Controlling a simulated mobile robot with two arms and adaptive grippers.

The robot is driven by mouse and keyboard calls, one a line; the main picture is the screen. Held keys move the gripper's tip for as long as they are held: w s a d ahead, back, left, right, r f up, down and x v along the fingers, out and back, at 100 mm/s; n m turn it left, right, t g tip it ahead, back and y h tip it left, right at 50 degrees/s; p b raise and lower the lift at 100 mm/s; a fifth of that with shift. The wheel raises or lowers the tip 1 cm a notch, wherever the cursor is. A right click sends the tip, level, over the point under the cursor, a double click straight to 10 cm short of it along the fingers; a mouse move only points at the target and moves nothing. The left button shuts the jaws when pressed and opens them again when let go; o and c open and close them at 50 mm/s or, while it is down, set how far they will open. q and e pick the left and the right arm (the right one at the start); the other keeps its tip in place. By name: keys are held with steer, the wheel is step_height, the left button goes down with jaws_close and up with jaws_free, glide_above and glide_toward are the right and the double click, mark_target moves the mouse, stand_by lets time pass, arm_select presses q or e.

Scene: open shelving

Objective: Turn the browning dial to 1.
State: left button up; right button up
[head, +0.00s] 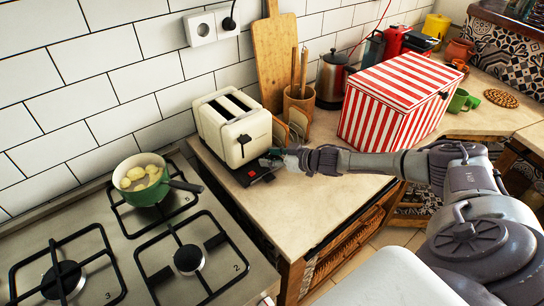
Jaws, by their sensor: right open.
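The cream toaster (222,127) stands on the counter by the tiled wall, with two dark slots on top and a dark lever on its front face. The browning dial cannot be made out; it is too small or hidden near my gripper. My right gripper (271,160) reaches in from the right to the lower front corner of the toaster, its fingers pointing left. It is open, and I cannot tell whether it touches the toaster. My left gripper is out of view.
A green pot (147,183) is on the gas hob (125,256) at left. A wooden utensil holder (299,102), a kettle (331,82) and a red-striped box (392,104) stand right of the toaster. The counter (290,220) in front is clear.

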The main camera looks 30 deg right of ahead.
steer(key=shift+s+d+r, duration=0.1)
steer(key=shift+s+d, duration=0.15)
steer(key=shift+s, duration=0.2)
steer(key=v, duration=0.9)
steer(key=shift+s+r, duration=0.15)
steer(key=shift+s, duration=0.05)
steer(key=shift+v, duration=0.8)
steer(key=shift+r, duration=0.15)
